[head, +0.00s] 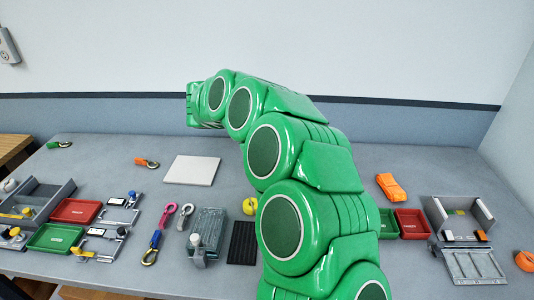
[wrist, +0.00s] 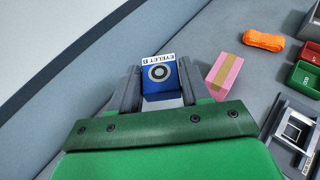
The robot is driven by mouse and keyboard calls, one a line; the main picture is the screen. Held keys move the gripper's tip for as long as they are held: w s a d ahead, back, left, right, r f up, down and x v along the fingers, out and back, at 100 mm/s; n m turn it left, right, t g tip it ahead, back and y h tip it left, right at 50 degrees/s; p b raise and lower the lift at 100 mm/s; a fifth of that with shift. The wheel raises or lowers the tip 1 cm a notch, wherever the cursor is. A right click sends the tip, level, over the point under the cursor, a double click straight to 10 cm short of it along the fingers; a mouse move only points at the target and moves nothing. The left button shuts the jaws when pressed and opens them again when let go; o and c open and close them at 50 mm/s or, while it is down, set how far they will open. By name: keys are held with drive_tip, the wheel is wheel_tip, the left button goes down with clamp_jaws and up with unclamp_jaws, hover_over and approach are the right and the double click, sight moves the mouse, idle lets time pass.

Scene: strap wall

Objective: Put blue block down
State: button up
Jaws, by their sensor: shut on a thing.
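The blue block (wrist: 158,77) shows in the wrist view, between the two grey fingers of my gripper (wrist: 159,92). It has a white label reading "EYELET B" and a grey ring on its face. My gripper is shut on it. The grey table top (wrist: 213,42) is beyond it; I cannot tell whether the block touches the table. In the head view my green arm reaches toward the back of the table, and the fingers and block are hidden there.
A pink block with a tan stripe (wrist: 224,75) lies close right of my gripper. An orange strap bundle (wrist: 263,40) and red and green trays (wrist: 304,76) lie farther right. In the head view a white board (head: 192,170) lies left of my arm; the back table is mostly clear.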

wheel_tip(320, 180, down, 11)
drive_tip(key=shift+w+a+f, duration=0.55)
drive_tip(key=shift+w+f, duration=1.1)
drive_tip(key=shift+w, duration=0.55)
drive_tip(key=shift+w+a+f, duration=0.6)
drive_tip(key=shift+w+f, duration=1.05)
drive_tip(key=shift+w, duration=0.6)
drive_tip(key=shift+w+a+f, duration=0.55)
drive_tip(key=shift+w+f, duration=1.1)
drive_tip(key=shift+w, duration=0.55)
drive_tip(key=shift+f, duration=1.55)
drive_tip(key=shift+f, duration=0.15)
drive_tip(key=o, duration=1.3)
